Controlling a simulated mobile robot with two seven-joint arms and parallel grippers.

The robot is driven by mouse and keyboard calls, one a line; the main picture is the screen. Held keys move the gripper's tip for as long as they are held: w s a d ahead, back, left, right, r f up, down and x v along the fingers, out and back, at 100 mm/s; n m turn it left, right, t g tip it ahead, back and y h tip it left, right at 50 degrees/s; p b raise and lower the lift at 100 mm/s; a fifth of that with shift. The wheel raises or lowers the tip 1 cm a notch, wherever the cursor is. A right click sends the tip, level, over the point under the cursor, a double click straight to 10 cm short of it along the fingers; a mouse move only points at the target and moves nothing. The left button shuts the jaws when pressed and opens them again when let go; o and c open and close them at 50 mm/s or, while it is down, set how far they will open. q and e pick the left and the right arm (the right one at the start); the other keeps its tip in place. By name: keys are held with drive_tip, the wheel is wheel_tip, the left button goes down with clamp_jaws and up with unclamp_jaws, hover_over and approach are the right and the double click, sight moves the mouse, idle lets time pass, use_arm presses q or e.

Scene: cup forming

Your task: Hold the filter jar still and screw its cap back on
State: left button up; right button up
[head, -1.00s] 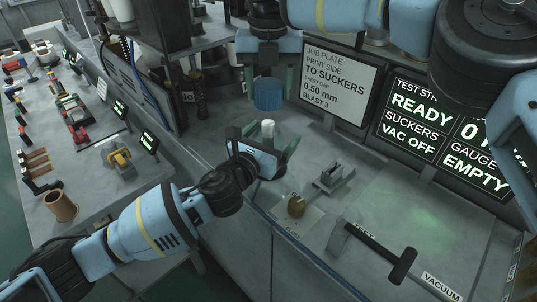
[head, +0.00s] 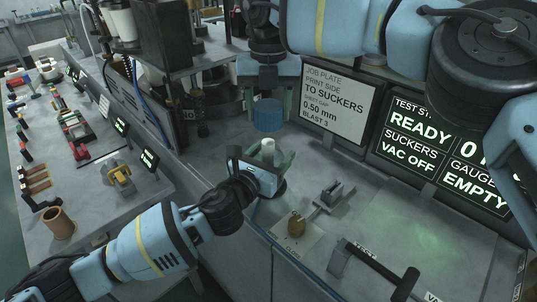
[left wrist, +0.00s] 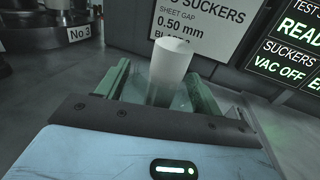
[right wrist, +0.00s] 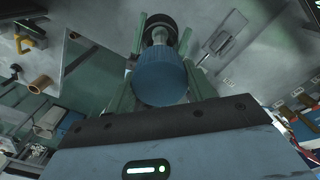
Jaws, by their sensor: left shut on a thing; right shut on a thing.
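The filter jar (left wrist: 174,72), showing a white core inside a clear wall, stands upright with its top uncovered. My left gripper (head: 268,165) is shut on it, one finger on each side. The jar's white top (head: 267,147) also shows in the head view. My right gripper (head: 267,98) points down and is shut on the blue cap (head: 268,116). The cap is apart from the jar, above and behind it in the head view. In the right wrist view the cap (right wrist: 160,84) sits between the fingers, and the jar (right wrist: 158,35) shows beyond it, partly hidden.
Signs (head: 335,92) and a screen (head: 440,140) stand behind.

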sight(269, 140)
drive_tip(key=shift+f, duration=2.25)
drive_tip(key=shift+f, duration=0.9)
drive_tip(key=shift+f, duration=0.55)
